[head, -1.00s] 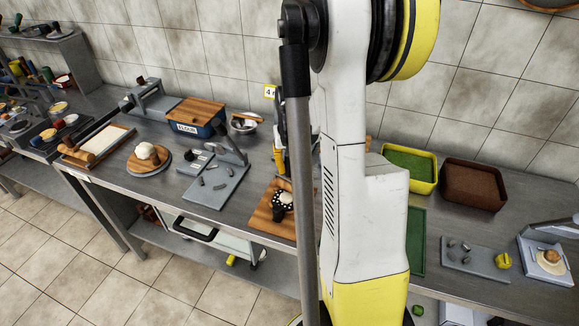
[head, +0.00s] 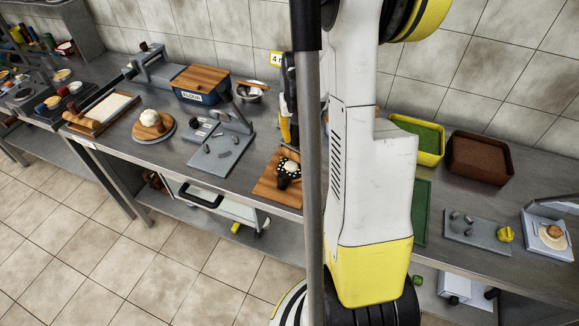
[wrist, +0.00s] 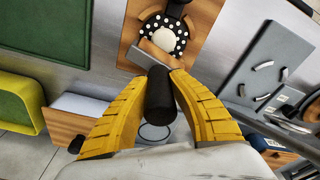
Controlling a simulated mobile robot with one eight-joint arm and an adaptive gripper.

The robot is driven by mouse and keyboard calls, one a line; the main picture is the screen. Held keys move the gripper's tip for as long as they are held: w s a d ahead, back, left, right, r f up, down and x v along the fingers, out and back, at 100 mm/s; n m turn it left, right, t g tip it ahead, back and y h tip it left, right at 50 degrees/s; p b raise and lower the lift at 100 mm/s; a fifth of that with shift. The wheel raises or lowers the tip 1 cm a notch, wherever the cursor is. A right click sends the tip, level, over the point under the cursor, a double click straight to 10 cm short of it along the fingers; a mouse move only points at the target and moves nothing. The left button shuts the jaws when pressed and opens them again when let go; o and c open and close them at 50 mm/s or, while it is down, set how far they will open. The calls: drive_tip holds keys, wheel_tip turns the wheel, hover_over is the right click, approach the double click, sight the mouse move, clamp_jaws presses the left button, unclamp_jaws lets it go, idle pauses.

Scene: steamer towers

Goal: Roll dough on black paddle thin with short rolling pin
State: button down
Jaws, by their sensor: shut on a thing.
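A black paddle with white dots (head: 282,182) lies on a wooden board (head: 267,189), with a pale dough piece (head: 291,167) on it. The wrist view shows the dotted paddle (wrist: 181,30) with the pale dough partly covered by a tan piece (wrist: 153,50) and a grey flat strip (wrist: 146,60). My gripper (wrist: 160,90) has its yellow fingers closed on a dark cylinder (wrist: 160,97), in front of the board's edge in that view. I cannot tell whether this cylinder is the short rolling pin or a tool's handle. In the head view my arm largely hides my gripper.
A grey slab with small grey pieces (head: 221,154) lies left of the board. A green tray (head: 421,213) and a yellow bin (head: 416,140) are to the right. A round board with dough (head: 153,131) and a flour box (head: 202,88) stand farther left.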

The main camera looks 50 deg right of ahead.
drive_tip(key=shift+f+b, duration=0.3)
drive_tip(key=shift+f, duration=0.1)
drive_tip(key=shift+s+a, duration=0.3)
drive_tip(key=shift+a, duration=0.4)
drive_tip(key=shift+s+a, duration=0.25)
drive_tip(key=shift+a, duration=0.45)
drive_tip(key=shift+s+a+f, duration=0.1)
drive_tip(key=shift+s+a, duration=0.2)
drive_tip(key=shift+a, duration=0.4)
drive_tip(key=shift+s+a, duration=0.3)
drive_tip(key=shift+a, duration=0.4)
drive_tip(key=shift+d, duration=0.1)
drive_tip(key=shift+w+d+b, duration=0.2)
drive_tip(key=shift+w+d, duration=0.1)
drive_tip(key=shift+d, duration=0.4)
drive_tip(key=shift+w+d+b, duration=0.2)
drive_tip(key=shift+w+d, duration=0.1)
drive_tip(key=shift+d, duration=0.35)
